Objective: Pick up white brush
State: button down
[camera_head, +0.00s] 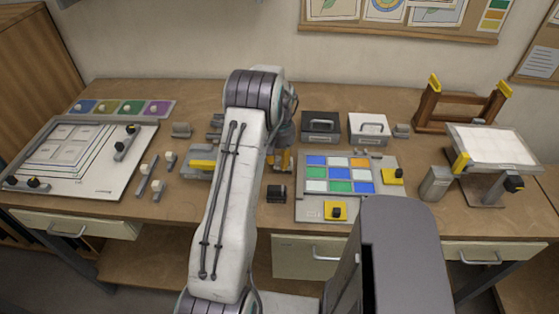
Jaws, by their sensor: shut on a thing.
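I cannot tell a white brush for certain. Several small grey pieces with white knobs (157,188) lie left of my arm, apart from the gripper.
A panel of blue, green, white and orange squares (308,187) lies right of the gripper. A small black block (276,193) sits below the gripper. Black (320,126) and white (368,129) handled boxes stand behind. A white board (108,184) lies left, a tilted stand (490,146) right.

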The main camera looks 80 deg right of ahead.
aim_at(280, 158)
notch_tip(280, 158, up, 4)
jog(key=shift+d+f+b, duration=0.15)
jog(key=shift+b, duration=0.4)
jog(key=s+r, duration=0.3)
jog(key=s, duration=0.2)
jog(key=s+a+r+b, duration=0.1)
jog(key=s+r, duration=0.3)
jog(key=s, duration=0.2)
jog(key=shift+s, duration=0.25)
jog(key=shift+a, duration=0.1)
jog(key=c, duration=1.5)
grip_release()
grip_shut()
